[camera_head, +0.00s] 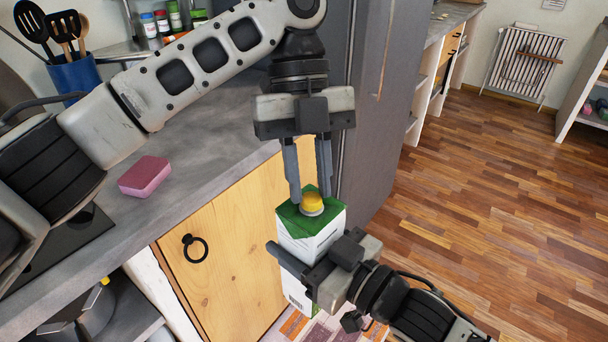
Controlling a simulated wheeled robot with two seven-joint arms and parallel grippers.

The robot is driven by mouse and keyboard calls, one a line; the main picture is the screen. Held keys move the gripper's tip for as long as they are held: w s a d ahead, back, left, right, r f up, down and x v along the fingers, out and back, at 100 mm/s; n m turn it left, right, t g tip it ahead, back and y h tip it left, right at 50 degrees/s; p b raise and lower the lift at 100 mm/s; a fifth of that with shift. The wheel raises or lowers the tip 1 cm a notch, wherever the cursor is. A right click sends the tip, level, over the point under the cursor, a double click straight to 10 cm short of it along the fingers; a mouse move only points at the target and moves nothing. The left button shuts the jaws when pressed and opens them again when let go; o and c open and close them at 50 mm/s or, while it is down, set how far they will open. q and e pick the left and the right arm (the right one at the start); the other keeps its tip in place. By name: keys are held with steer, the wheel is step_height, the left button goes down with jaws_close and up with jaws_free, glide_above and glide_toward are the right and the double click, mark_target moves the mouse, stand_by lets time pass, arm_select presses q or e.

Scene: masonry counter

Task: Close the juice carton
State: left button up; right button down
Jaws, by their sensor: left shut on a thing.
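The juice carton (322,238) is white with a green top and stands tilted in the air in front of the counter's wooden door. A yellow cap (313,202) sits at the spout on its top. I cannot tell whether it is fully seated. My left gripper (310,198) points down from above, its two fingers shut on the cap from either side. My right gripper (292,268) comes from the lower right and is shut around the carton's body. One of its fingers shows at the carton's left side; the other is partly hidden.
A pink sponge (145,175) lies on the grey counter (205,160). A blue utensil holder (76,76) and several spice jars (163,22) stand at the back. A dark fridge-like cabinet (380,120) is behind the grippers. Open wooden floor (480,190) lies to the right.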

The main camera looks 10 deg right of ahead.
arm_select(q)
steer(key=m+y, duration=0.1)
steer(key=m, duration=0.1)
steer(key=m+y, duration=0.1)
steer(key=m, duration=0.4)
steer(key=shift+d+r+t+y, duration=0.1)
steer(key=shift+d+t+y, duration=0.2)
steer(key=shift+d+y, duration=0.1)
steer(key=m+t, duration=0.1)
steer(key=m, duration=0.2)
steer(key=m+t+y, duration=0.1)
steer(key=m, duration=0.3)
steer(key=shift+s+d+y, duration=0.15)
steer(key=shift+s+y, duration=0.05)
steer(key=shift+y, duration=0.1)
steer(key=o, duration=0.9)
steer(key=shift+o, duration=0.2)
steer(key=shift+r, duration=2.15)
steer(key=shift+c, duration=0.3)
